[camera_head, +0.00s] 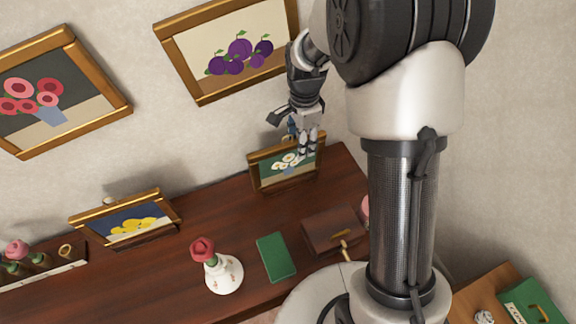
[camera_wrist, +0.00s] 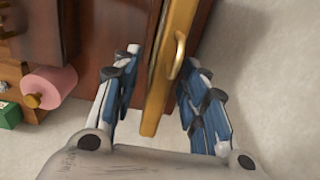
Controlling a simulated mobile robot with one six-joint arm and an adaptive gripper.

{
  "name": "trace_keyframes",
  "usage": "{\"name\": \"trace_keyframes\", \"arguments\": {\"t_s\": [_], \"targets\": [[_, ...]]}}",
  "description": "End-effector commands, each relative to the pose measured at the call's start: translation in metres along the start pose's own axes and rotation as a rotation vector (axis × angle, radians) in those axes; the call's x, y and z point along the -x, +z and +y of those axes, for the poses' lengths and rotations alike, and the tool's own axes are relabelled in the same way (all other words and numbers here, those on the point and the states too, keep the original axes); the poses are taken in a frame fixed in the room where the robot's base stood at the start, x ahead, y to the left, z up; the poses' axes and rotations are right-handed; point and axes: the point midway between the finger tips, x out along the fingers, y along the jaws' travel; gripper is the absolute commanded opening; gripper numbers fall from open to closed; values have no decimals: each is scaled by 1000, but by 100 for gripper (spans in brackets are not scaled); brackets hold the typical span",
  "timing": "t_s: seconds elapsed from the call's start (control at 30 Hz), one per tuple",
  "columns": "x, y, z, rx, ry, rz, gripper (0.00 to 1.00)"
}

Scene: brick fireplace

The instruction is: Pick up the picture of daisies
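The picture of daisies (camera_head: 284,166), white flowers on dark green in a gilt wooden frame, stands on the dark wooden mantel against the wall. My gripper (camera_head: 306,149) is over its top edge at the right part, pointing down, and covers some of the picture. In the wrist view, the gilt frame (camera_wrist: 162,100) is seen edge-on with a brass ring on it. It lies between the two separated fingers of my gripper (camera_wrist: 160,72). Gaps show on both sides of the frame. The picture's face is hidden in the wrist view.
On the mantel (camera_head: 200,215) are a lemon picture (camera_head: 130,225), a white vase with a red rose (camera_head: 222,273), a green book (camera_head: 276,257) and a brown box (camera_head: 333,231). A plum picture (camera_head: 228,48) and a flower picture (camera_head: 38,92) hang above.

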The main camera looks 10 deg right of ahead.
Motion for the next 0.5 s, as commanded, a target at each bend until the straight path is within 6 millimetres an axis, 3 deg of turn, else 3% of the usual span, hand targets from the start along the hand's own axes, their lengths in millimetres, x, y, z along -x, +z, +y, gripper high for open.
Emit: {"name": "trace_keyframes", "arguments": {"t_s": [0.23,0.5], "targets": [[-3,0,0,0,-2,0,40],[-3,0,0,0,-1,0,22]]}}
